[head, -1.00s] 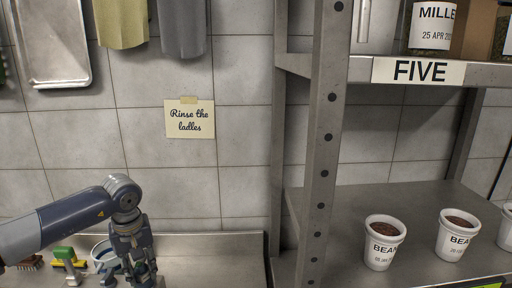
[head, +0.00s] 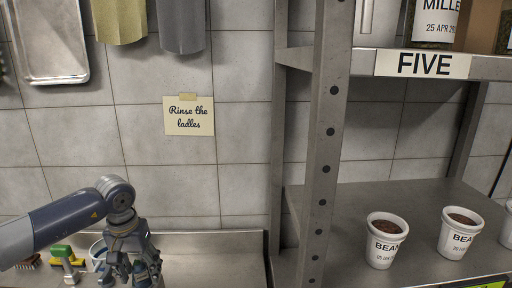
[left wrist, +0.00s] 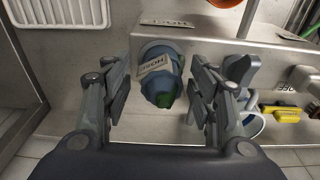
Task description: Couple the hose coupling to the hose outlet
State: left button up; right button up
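In the left wrist view, a blue-grey fitting with a tag reading HOSE (left wrist: 161,80) and a green part at its near end stands between my left fingers. It looks like the hose coupling, but I cannot tell for sure. My left gripper (left wrist: 160,97) is open around it, with a gap showing on each side. In the head view my left gripper (head: 130,272) is low at the left, over the steel counter; its fingers hide what is between them. I cannot pick out the hose outlet with certainty. My right gripper is not in view.
A HOSE label (left wrist: 166,21) is on the steel ledge behind the fitting. A grey handle (left wrist: 240,68) and yellow-and-black blocks (left wrist: 282,112) are close on the right. A white wire rack (left wrist: 62,12) is at upper left. The shelf post (head: 318,150) stands right of the counter.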

aim_at(137, 265)
pick_arm(q)
jog(key=shift+s+a+r+p, duration=0.1)
jog(key=shift+r+p, duration=1.3)
jog(key=shift+r, duration=1)
jog(key=shift+s+r+p, duration=0.1)
jog(key=shift+r+p, duration=1.3)
jog(key=shift+r, duration=1)
